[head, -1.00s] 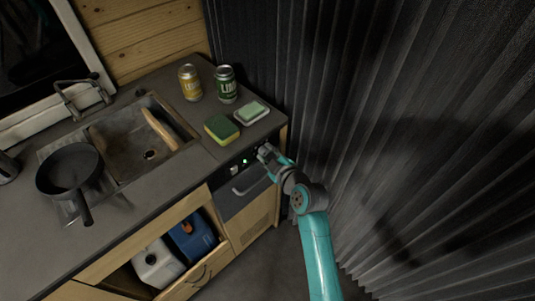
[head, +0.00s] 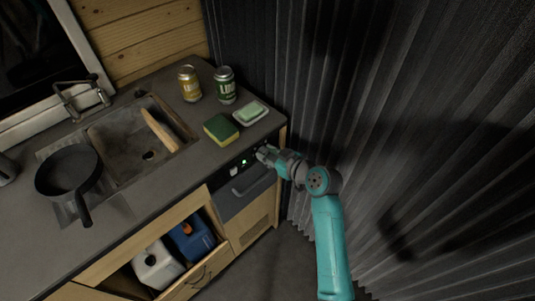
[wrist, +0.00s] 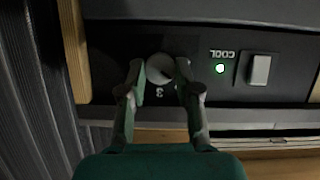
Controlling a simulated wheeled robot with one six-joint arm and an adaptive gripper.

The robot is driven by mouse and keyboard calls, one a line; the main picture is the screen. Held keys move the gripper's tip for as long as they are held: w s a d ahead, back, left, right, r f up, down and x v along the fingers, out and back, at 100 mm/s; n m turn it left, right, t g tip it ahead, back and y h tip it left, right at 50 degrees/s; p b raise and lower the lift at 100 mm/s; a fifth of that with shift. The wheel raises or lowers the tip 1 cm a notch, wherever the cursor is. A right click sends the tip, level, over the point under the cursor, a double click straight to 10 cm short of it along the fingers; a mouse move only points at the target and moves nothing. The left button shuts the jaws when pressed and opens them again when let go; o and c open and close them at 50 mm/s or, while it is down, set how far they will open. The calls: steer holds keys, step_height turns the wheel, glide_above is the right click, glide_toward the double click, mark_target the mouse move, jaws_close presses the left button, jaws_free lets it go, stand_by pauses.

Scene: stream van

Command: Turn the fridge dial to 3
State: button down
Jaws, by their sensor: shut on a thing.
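The fridge dial (wrist: 159,68) is a pale round knob on the black control panel (wrist: 115,60). In the wrist view my gripper (wrist: 159,75) is shut on the dial, with one finger on each side of it. A white 3 (wrist: 160,92) is marked on the panel just below the dial in that view. I cannot clearly tell where the dial's pointer stands. In the head view my gripper (head: 265,154) is at the right end of the panel on the fridge front (head: 246,190), and it hides the dial.
Beside the dial are a lit green lamp (wrist: 220,69), an upside-down COOL label and a rocker switch (wrist: 258,70). A sponge (head: 221,129), a soap dish (head: 251,113) and two cans stand on the counter above. A dark pleated curtain (head: 400,120) hangs close on the right.

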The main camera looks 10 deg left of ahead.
steer(key=m+g+y, duration=0.1)
steer(key=m, duration=0.1)
steer(key=m+g, duration=0.1)
steer(key=shift+w+d+m+y, duration=0.15)
steer(key=shift+w+m+y, duration=0.05)
steer(key=shift+m+y, duration=0.2)
steer(key=m, duration=0.1)
steer(key=m+g+y, duration=0.1)
steer(key=m, duration=0.1)
steer(key=shift+w+d+f+y, duration=0.1)
steer(key=shift+f+y, duration=0.1)
steer(key=shift+y, duration=0.1)
steer(key=shift+m, duration=0.4)
steer(key=c, duration=0.8)
jaws_free()
steer(key=v, duration=1.2)
steer(key=shift+w+f, duration=0.1)
steer(key=shift+w, duration=0.05)
steer(key=shift+d, duration=0.1)
